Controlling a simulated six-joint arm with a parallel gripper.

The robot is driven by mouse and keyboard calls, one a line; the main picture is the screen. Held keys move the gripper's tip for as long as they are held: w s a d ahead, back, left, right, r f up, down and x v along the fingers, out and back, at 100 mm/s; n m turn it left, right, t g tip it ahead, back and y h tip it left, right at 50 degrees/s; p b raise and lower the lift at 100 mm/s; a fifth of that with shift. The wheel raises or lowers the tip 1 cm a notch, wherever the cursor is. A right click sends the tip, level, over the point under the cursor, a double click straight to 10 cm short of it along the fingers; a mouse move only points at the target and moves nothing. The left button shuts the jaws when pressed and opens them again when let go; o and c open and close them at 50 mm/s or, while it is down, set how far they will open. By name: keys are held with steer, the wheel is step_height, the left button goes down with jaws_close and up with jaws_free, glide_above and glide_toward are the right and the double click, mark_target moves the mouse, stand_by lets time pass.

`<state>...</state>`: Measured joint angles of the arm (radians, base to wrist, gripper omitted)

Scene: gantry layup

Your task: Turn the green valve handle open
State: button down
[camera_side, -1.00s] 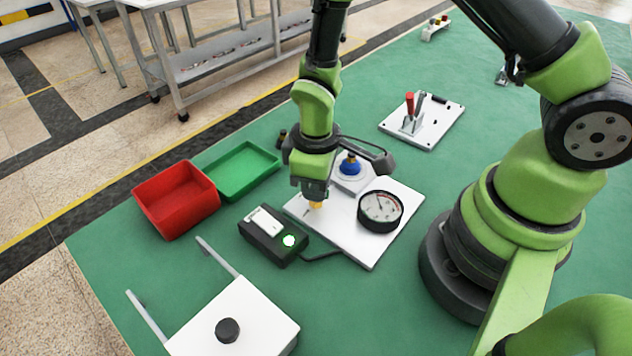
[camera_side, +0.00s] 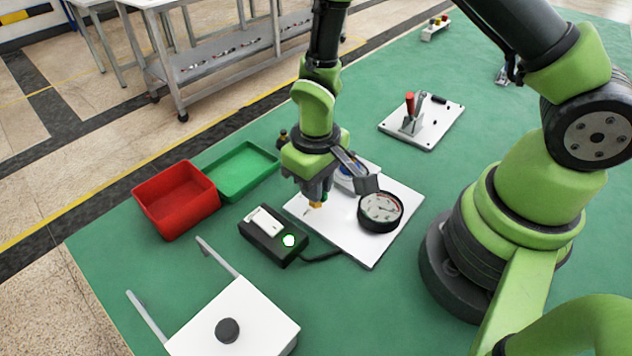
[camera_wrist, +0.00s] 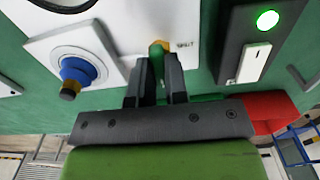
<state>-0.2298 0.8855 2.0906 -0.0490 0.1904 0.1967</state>
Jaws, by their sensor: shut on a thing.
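The green valve handle (camera_wrist: 158,72) shows as a narrow green strip between my fingers in the wrist view, beside a brass fitting (camera_wrist: 159,47) on the white panel. My gripper (camera_wrist: 157,82) is shut on the handle, one dark finger on each side. In the side view my gripper (camera_side: 315,196) points down over the white panel (camera_side: 345,240), with the brass fitting just under its tips. There the handle is hidden by the fingers. The handle's exact angle is hard to tell.
A round gauge (camera_side: 380,210) and a blue knob (camera_wrist: 78,72) are on the same panel. A black box (camera_side: 272,235) with a lit green lamp is nearby. Red bin (camera_side: 175,200), green tray (camera_side: 242,172) and white box (camera_side: 240,320) stand around; a red-lever plate (camera_side: 425,125) lies behind.

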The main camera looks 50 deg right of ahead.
steer(key=c, duration=1.1)
jaws_free()
steer(key=shift+c, duration=0.2)
step_height(320, 180, up, 10)
steer(key=s+d+r+m+t+y, duration=0.1)
steer(key=s+r+m+t, duration=0.1)
steer(key=s+r, duration=0.4)
steer(key=s+d+r+m+t+y, duration=0.1)
steer(key=s+r+t, duration=0.4)
steer(key=r, duration=0.6)
steer(key=shift+s+d+r+m, duration=0.4)
steer(key=shift+s+d, duration=0.2)
steer(key=shift+d, duration=0.15)
